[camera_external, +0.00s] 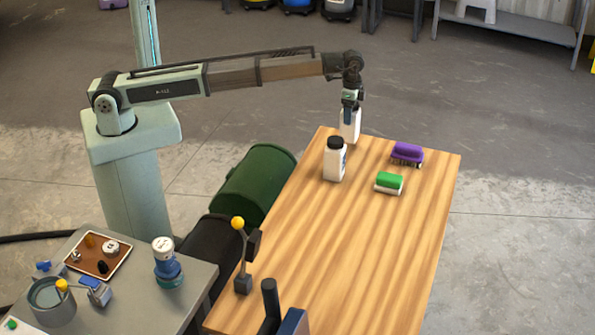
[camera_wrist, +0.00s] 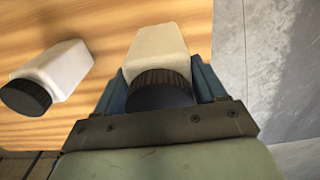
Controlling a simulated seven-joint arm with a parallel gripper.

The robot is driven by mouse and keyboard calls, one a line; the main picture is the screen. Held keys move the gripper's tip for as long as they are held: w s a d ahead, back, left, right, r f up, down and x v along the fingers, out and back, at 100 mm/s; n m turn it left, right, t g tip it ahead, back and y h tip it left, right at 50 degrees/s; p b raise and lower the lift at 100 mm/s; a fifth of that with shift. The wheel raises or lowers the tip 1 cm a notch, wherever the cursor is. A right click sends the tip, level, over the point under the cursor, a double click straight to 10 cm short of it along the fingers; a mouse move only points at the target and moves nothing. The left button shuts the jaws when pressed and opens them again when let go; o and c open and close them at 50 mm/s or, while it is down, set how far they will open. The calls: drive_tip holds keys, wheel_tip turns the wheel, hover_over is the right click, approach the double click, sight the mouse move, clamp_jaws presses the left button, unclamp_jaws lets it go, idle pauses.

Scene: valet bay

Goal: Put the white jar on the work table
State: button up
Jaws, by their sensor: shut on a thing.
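My gripper (camera_external: 351,100) is shut on a white jar (camera_external: 350,127) at the far end of the wooden work table (camera_external: 330,255). In the wrist view, this held jar (camera_wrist: 157,48) has a dark ribbed lid and sits between the blue fingers (camera_wrist: 160,85). It is upright, with its base over the table near the edge. I cannot tell whether the base touches the wood. A second white jar (camera_external: 335,165) with a black lid stands on the table just in front of it. That second jar (camera_wrist: 58,72) shows at left in the wrist view, apart from my gripper.
A purple brush (camera_external: 407,152) and a green-and-white block (camera_external: 389,183) lie right of the jars. A yellow-knobbed lever (camera_external: 240,255) stands at the near left edge. A grey side table (camera_external: 190,305) holds a tray and containers. The table's middle is clear.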

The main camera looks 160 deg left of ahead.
drive_tip(key=shift+f, duration=1.7)
drive_tip(key=o, duration=1.5)
drive_tip(key=shift+f, duration=0.15)
drive_tip(key=shift+c, duration=0.2)
wheel_tip(320, 180, up, 12)
drive_tip(key=shift+r, duration=0.2)
